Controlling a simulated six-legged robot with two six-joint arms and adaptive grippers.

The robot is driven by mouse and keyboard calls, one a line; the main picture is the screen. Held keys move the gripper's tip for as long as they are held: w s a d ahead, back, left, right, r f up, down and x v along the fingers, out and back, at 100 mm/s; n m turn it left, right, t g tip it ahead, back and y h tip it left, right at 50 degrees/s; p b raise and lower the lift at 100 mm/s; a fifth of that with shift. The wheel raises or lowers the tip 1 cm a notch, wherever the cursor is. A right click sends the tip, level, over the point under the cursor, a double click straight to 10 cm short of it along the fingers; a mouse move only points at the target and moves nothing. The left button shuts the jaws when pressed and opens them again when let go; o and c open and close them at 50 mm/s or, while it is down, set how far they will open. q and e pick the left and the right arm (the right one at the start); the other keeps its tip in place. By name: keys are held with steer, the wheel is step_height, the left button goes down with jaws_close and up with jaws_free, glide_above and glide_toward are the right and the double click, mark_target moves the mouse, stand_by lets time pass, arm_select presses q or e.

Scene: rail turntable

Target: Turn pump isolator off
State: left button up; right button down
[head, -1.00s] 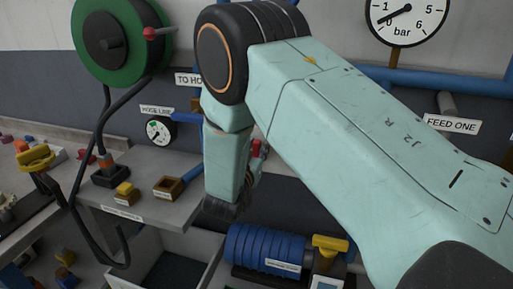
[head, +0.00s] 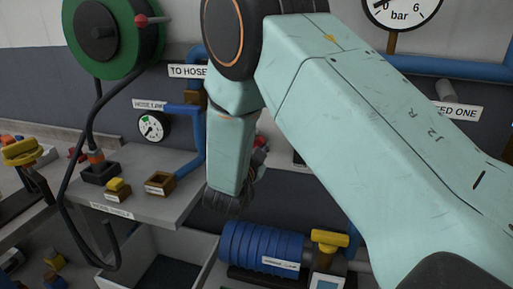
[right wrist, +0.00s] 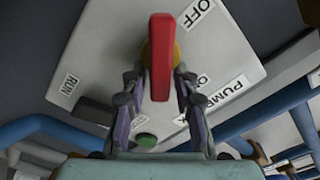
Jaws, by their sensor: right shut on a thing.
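The pump isolator is a pale grey box (right wrist: 225,45) with a red handle (right wrist: 162,40) on a yellow hub, in the right wrist view. Labels reading OFF (right wrist: 196,12), PUMP and one partly hidden, apparently ON, are on its right side. The handle stands upright in that view, its top end left of the OFF label. My right gripper (right wrist: 159,80) is shut on the handle, a finger on each side. In the head view my right gripper (head: 228,198) is mostly hidden by its own arm, which also covers most of the isolator. My left gripper is not in view.
A RUN label (right wrist: 69,85) and a green button (right wrist: 146,140) are on the box. A hose shelf (head: 150,206) with a hose gauge (head: 153,127) is left of my arm. A blue pump (head: 250,245) with a yellow handle (head: 330,240) is below. Blue pipes run along the wall.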

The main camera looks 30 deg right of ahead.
steer(key=m+b, duration=0.2)
steer(key=f+m+b, duration=0.1)
steer(key=m+b, duration=0.1)
steer(key=m, duration=0.1)
steer(key=shift+s+d+f, duration=0.15)
steer(key=shift+m+b, duration=1.6)
steer(key=c, duration=1.4)
jaws_free()
steer(key=shift+o, duration=0.9)
steer(key=shift+w, duration=0.2)
steer(key=shift+f, duration=0.1)
steer(key=shift+s, duration=0.1)
